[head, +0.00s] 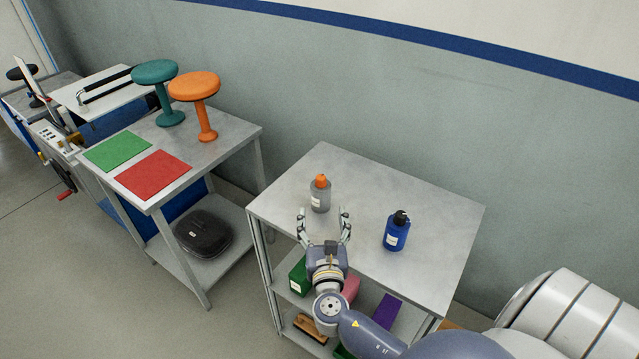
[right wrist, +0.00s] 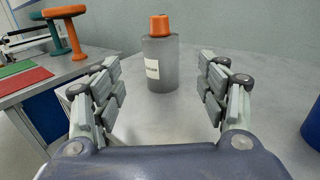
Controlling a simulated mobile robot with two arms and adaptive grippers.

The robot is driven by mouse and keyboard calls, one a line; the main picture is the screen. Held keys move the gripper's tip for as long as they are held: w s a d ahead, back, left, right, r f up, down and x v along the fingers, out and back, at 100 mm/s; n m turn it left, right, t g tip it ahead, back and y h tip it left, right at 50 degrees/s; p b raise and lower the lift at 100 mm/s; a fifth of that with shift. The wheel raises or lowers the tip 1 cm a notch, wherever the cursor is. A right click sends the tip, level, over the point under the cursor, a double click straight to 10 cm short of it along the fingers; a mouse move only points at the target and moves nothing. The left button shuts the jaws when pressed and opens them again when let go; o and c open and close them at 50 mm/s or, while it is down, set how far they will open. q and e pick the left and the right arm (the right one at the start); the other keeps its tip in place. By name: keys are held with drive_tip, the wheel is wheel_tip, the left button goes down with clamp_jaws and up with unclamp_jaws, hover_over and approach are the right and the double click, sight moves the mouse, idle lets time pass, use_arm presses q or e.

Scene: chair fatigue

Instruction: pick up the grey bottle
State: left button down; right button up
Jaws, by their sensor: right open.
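The grey bottle (head: 320,197) with an orange cap and a white label stands upright on the grey metal table (head: 432,277). My right gripper (head: 325,217) is open and points at the bottle from the near side. In the right wrist view the bottle (right wrist: 160,62) stands between and beyond the two spread fingers (right wrist: 160,85), and clear space shows on both sides of it. The fingers do not appear to touch it. My left gripper is not in view.
A blue bottle (head: 397,231) with a black cap stands on the same table, right of the grey one. Boxes lie on the shelf below. A second table at left holds orange (head: 206,101) and teal (head: 163,89) stools and green and red mats. The wall is behind.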

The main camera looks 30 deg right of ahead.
sight(321, 197)
drive_tip(key=x, duration=0.2)
drive_tip(key=shift+w+d+r+p, duration=0.15)
drive_tip(key=shift+w+r+p, duration=0.1)
drive_tip(key=shift+p, duration=0.05)
drive_tip(key=x, duration=0.2)
drive_tip(key=shift+w+d+p, duration=0.15)
drive_tip(key=shift+w+p, duration=0.05)
drive_tip(key=shift+p, duration=0.1)
drive_tip(key=p+x, duration=0.1)
drive_tip(key=x, duration=0.3)
drive_tip(key=shift+w+d, duration=0.15)
drive_tip(key=shift+w, duration=0.1)
drive_tip(key=shift+w+f, duration=0.1)
drive_tip(key=shift+d, duration=0.1)
drive_tip(key=c, duration=1.3)
drive_tip(key=shift+c, duration=1.2)
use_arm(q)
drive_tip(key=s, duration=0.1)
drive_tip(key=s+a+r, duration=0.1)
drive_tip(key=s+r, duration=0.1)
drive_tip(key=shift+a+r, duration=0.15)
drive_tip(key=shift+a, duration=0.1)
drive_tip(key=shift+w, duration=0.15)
use_arm(e)
drive_tip(key=shift+r, duration=0.25)
